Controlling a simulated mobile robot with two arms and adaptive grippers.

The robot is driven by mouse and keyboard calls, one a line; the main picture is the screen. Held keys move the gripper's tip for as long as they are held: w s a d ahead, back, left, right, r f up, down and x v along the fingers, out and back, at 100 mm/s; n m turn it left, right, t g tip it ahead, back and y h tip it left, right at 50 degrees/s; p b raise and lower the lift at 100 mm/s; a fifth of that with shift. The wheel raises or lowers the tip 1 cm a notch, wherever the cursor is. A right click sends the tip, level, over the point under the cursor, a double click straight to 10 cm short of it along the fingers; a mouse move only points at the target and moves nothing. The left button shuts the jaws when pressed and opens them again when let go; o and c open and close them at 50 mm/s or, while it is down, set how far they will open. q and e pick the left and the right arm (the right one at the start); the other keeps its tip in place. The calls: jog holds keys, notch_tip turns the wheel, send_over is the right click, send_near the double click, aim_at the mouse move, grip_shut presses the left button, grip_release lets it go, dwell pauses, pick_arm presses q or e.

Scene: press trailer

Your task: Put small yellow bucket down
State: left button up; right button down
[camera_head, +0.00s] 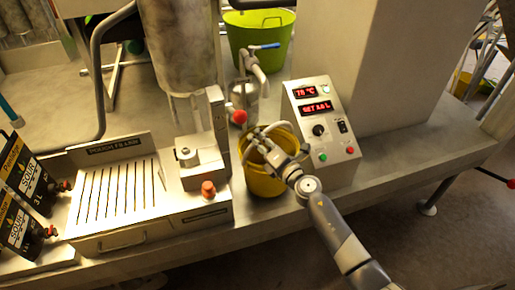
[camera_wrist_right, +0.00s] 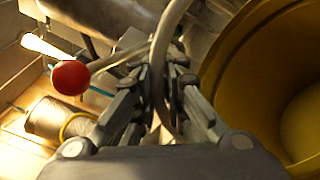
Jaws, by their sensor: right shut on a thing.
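The small yellow bucket (camera_head: 262,187) is upright at the bench's front, between the slotted metal unit and the control box. I cannot tell whether its base touches the bench. My right gripper (camera_head: 268,147) is over the bucket's mouth and partly covers it. In the right wrist view, my right gripper (camera_wrist_right: 160,78) is shut on the bucket's pale curved handle (camera_wrist_right: 169,30). The bucket's yellow wall (camera_wrist_right: 240,75) is to the right of the fingers there. My left gripper is not in view.
The control box (camera_head: 322,130) with red displays stands close right of the bucket. The slotted metal unit (camera_head: 130,190) is at its left. A valve with a red ball knob (camera_head: 239,116) is behind it. A green bucket (camera_head: 258,35) stands farther back. The bench (camera_head: 420,150) is bare at right.

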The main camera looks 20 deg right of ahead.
jog(key=shift+w+d+f+b, duration=0.1)
jog(key=shift+w+f+b, duration=0.15)
jog(key=shift+f+b, duration=0.55)
jog(key=shift+w+f+b, duration=0.2)
jog(key=shift+f+b, duration=0.4)
jog(key=shift+f, duration=0.3)
jog(key=shift+f, duration=0.15)
jog(key=c, duration=1.7)
grip_release()
jog(key=shift+o, duration=0.2)
